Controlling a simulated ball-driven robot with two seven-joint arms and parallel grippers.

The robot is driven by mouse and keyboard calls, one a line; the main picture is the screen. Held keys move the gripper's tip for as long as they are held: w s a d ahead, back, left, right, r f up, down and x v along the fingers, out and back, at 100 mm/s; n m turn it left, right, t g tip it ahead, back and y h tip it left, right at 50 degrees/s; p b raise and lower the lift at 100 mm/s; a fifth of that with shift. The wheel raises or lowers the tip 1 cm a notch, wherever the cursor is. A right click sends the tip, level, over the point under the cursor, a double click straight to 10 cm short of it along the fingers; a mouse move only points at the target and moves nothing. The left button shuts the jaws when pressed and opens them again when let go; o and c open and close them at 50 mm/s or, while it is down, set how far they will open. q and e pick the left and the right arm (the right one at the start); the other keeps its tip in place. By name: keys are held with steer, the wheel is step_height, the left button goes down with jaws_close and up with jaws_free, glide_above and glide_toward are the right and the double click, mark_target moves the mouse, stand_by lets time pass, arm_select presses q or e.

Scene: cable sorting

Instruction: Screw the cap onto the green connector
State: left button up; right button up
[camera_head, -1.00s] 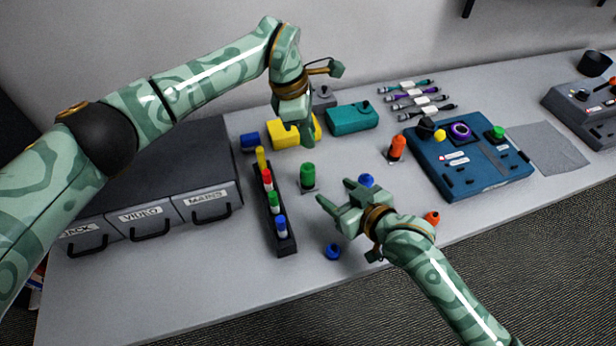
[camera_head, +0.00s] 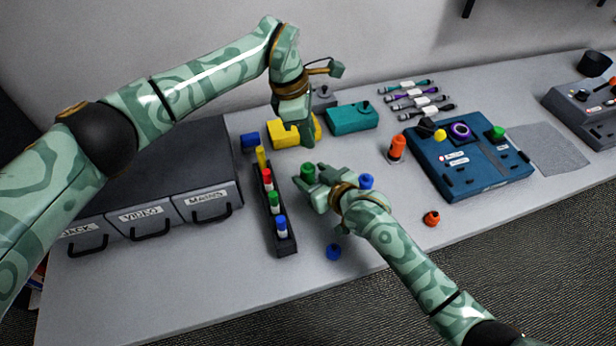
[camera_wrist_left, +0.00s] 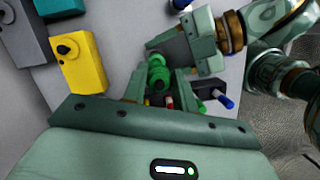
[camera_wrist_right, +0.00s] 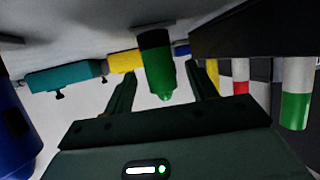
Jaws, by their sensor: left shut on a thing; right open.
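The green connector (camera_head: 307,171) stands upright on the table, beside the rack. My right gripper (camera_head: 308,180) is open and low, with its fingers on either side of the connector. In the right wrist view the connector (camera_wrist_right: 158,72) shows between the two open fingers. My left gripper (camera_wrist_left: 158,88) is high above the connector, pointing down. It is shut on a small green piece, seemingly the cap (camera_wrist_left: 158,77), which sits between its fingertips. The cap is hidden in the head view. In the left wrist view the cap is apart from or only overlaps the connector; I cannot tell which.
A black rack (camera_head: 285,243) with several coloured pieces stands left of the connector. A yellow box (camera_head: 282,134) and a teal box (camera_head: 352,119) lie behind. A blue cap (camera_head: 333,252) and an orange cap (camera_head: 431,218) lie in front. A blue panel (camera_head: 470,180) is at the right.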

steer(key=shift+x, duration=1.05)
jaws_close()
arm_select(q)
glide_above(314, 168)
steer(key=a, duration=0.1)
steer(key=shift+a+f, duration=0.1)
steer(key=shift+f, duration=2.35)
steer(key=shift+f, duration=0.1)
steer(key=shift+f, duration=0.8)
steer(key=shift+f, duration=0.55)
